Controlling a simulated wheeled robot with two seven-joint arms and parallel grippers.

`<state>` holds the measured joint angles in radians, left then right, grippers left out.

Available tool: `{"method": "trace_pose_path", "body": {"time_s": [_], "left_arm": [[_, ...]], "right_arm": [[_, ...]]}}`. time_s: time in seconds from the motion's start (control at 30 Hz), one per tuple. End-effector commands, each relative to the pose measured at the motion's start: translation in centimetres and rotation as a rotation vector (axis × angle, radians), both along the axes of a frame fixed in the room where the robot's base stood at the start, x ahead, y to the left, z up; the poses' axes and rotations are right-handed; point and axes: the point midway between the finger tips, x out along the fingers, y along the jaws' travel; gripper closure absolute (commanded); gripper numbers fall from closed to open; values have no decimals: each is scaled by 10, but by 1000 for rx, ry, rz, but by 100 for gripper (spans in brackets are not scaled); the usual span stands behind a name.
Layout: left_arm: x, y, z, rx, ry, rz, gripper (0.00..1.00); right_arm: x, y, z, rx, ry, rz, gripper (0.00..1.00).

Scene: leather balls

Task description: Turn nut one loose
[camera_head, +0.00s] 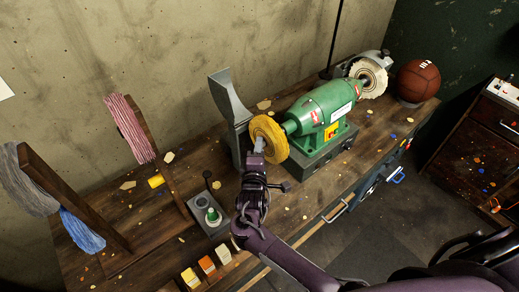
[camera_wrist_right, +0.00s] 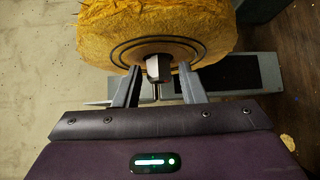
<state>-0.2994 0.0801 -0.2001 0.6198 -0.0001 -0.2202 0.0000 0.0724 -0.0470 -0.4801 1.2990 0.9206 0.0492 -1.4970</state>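A green polishing machine (camera_head: 322,108) stands on the wooden bench, with a yellow cloth wheel (camera_head: 268,130) on its left end and a white wheel (camera_head: 369,76) on its right end. The nut (camera_wrist_right: 158,68) is a pale metal piece at the centre of the yellow wheel (camera_wrist_right: 160,30). My right gripper (camera_head: 259,147) is in front of the yellow wheel. In the right wrist view its two fingers (camera_wrist_right: 159,75) stand apart, one on each side of the nut, with a visible gap on both sides. In the head view the nut is mostly hidden. My left gripper is out of view.
A grey upright stand (camera_head: 230,100) is close behind the yellow wheel. A brown leather ball (camera_head: 417,80) sits at the bench's right end. A small grey box (camera_head: 208,214), yarn racks (camera_head: 140,130) and coloured blocks (camera_head: 207,265) are to the left. A wall is behind.

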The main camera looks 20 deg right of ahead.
Motion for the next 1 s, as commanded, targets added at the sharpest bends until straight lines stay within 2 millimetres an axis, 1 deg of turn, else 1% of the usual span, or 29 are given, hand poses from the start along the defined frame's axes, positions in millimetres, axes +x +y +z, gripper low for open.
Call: {"method": "trace_pose_path", "body": {"time_s": [0.37, 0.47, 0.7, 0.8, 0.9, 1.0], "left_arm": [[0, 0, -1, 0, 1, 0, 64], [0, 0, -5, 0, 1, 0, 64], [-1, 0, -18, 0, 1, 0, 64], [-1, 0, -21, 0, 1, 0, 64], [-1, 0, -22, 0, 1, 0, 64], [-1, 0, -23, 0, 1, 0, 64]], "right_arm": [[-2, 1, 0, 1, -3, 0, 55], [-12, 6, -1, 1, -1, 2, 55], [-50, 23, 1, 2, 0, 1, 55], [-61, 29, 2, 2, -1, 1, 55], [-68, 32, 4, 1, 0, 1, 55], [-70, 33, 5, 1, 0, 0, 55]]}}
